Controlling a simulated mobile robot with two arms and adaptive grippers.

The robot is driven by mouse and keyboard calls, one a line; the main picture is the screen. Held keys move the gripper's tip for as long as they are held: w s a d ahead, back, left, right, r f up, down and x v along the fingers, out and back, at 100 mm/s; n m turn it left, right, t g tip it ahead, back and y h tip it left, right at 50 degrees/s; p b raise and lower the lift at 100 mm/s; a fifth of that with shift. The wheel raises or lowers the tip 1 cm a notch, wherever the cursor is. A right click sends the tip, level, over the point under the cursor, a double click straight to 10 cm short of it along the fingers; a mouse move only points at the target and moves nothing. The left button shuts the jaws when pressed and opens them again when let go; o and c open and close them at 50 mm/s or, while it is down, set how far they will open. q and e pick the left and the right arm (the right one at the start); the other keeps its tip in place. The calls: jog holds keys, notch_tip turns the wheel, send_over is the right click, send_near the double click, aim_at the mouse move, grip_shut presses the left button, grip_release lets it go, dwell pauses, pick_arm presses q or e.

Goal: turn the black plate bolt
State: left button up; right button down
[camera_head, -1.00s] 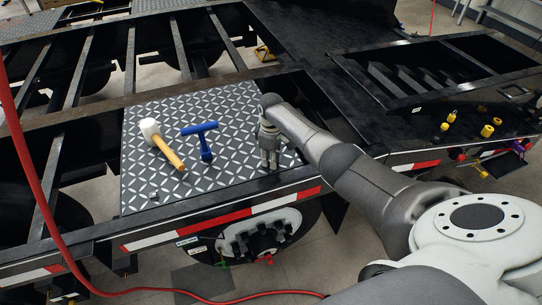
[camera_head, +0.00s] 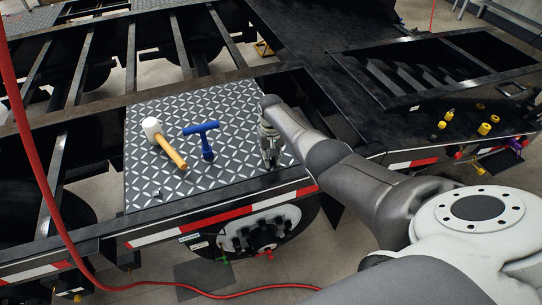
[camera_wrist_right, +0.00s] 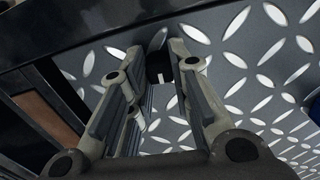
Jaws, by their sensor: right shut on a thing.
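The patterned metal plate (camera_head: 215,120) lies on the black trailer frame. My right gripper (camera_head: 270,165) points down at the plate's front right corner in the head view. In the right wrist view, a small black bolt (camera_wrist_right: 158,67) with a pale mark stands between the fingertips of the right gripper (camera_wrist_right: 160,62), which is shut on it. In the head view the bolt is hidden by the gripper. My left gripper is not in view.
A white-headed mallet (camera_head: 164,143) and a blue T-shaped tool (camera_head: 202,138) rest on the plate. A small dark piece (camera_head: 157,195) is at its front left corner. A red hose (camera_head: 30,140) runs down the left. Yellow parts (camera_head: 484,128) stand at right.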

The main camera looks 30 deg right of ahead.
aim_at(271, 159)
jog(key=shift+m, duration=0.7)
jog(key=c, duration=1.3)
grip_release()
jog(key=shift+r, duration=0.1)
notch_tip(271, 159, up, 12)
jog(key=shift+f, duration=0.1)
